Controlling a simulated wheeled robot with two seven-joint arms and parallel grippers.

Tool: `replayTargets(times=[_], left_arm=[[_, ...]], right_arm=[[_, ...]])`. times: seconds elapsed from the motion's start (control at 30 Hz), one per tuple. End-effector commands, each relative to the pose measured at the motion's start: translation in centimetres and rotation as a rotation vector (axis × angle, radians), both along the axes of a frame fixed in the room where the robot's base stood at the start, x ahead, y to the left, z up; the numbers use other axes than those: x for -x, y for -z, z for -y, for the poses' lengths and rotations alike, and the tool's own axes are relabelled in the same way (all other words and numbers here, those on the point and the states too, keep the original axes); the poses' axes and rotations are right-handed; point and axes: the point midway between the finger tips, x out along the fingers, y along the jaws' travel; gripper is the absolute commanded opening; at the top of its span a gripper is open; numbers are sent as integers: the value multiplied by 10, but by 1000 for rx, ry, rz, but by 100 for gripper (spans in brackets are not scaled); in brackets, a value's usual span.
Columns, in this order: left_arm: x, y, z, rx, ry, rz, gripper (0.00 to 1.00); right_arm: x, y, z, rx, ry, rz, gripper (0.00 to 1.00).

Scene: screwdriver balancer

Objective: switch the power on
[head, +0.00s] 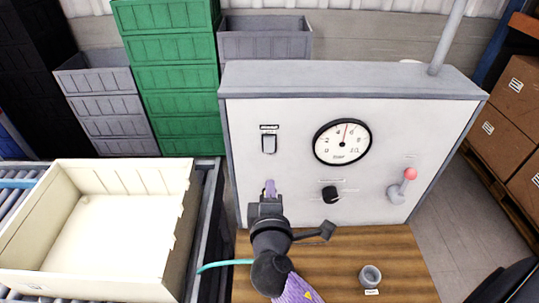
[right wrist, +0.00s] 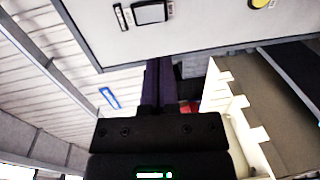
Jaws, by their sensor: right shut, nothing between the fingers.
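The control panel (head: 300,190) is a pale upright box with a grey frame. A dark-framed rocker switch (head: 269,143) sits at its upper left under a small label, and it also shows at the top of the right wrist view (right wrist: 151,12). I cannot tell which way the rocker is set. My right gripper (head: 270,185) is shut and empty, in front of the panel and below the switch, apart from it. Its purple fingers (right wrist: 158,88) are together in the right wrist view. My left gripper is not in view.
The panel also carries a pressure gauge (head: 342,142), a black knob (head: 330,194) and a red-tipped lever (head: 410,174). A grey cup (head: 370,276) stands on the wooden bench (head: 415,270). A cream crate (head: 187,232) is at left. A yellow round part (right wrist: 262,3) shows in the wrist view.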

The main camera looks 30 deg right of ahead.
Motion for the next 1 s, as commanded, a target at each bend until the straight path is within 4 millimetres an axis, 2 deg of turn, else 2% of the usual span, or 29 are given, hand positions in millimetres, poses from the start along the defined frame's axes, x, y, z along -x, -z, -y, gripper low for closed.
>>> replayTargets(times=[0.3, 0.5, 0.7, 1.0], left_arm=[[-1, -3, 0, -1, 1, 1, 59], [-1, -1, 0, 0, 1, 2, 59], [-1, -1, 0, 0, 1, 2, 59], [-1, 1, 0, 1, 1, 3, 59]], right_arm=[[-62, 7, 30, 1, 1, 0, 0], [-89, 12, 43, 1, 1, 0, 0], [-97, 13, 47, 0, 0, -1, 0], [-97, 14, 47, 1, 0, 3, 0]])
